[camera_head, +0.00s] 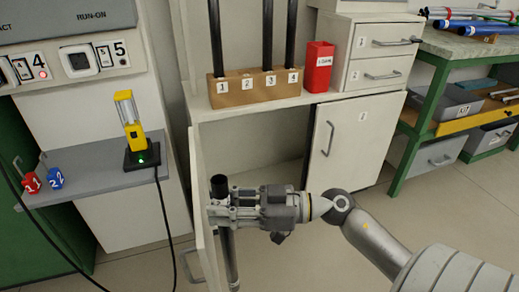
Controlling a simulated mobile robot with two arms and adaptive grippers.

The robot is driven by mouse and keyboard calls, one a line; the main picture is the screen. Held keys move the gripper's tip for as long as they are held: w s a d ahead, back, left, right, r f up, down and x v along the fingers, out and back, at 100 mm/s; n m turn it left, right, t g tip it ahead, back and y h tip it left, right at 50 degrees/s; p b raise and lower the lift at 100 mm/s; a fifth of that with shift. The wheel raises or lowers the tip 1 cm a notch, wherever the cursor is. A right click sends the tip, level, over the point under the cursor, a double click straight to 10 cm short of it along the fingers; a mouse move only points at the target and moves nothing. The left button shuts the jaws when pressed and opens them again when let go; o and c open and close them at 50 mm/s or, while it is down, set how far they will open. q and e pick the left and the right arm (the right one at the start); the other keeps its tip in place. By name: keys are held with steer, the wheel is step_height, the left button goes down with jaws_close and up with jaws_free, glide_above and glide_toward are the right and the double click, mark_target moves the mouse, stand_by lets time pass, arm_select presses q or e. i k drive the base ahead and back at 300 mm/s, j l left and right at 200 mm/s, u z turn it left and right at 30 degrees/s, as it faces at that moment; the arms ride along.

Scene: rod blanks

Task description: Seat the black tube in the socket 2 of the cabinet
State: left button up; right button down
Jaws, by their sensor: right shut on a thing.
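My right gripper (218,208) comes in from the right and is shut on the black tube (218,186). The tube stands nearly upright in the grip. Its dark top end shows above the fingers, and its lower length, greyer in this light, shows below them. The wooden socket block (258,92) sits on the cabinet top (205,108), up and behind the gripper. Its labels read 1 to 4. Dark tubes stand at socket 1 (214,40), socket 3 (267,35) and socket 4 (291,35). No tube stands above label 2 (247,84). My left gripper is out of view.
A cabinet door (203,215) stands open just left of the held tube. A red box (318,68) and a drawer unit (377,60) are right of the block. A yellow lamp (130,120) stands on the left shelf. A green-framed workbench (460,45) is far right.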

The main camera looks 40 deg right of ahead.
mark_target(245, 101)
steer(key=z, duration=1.15)
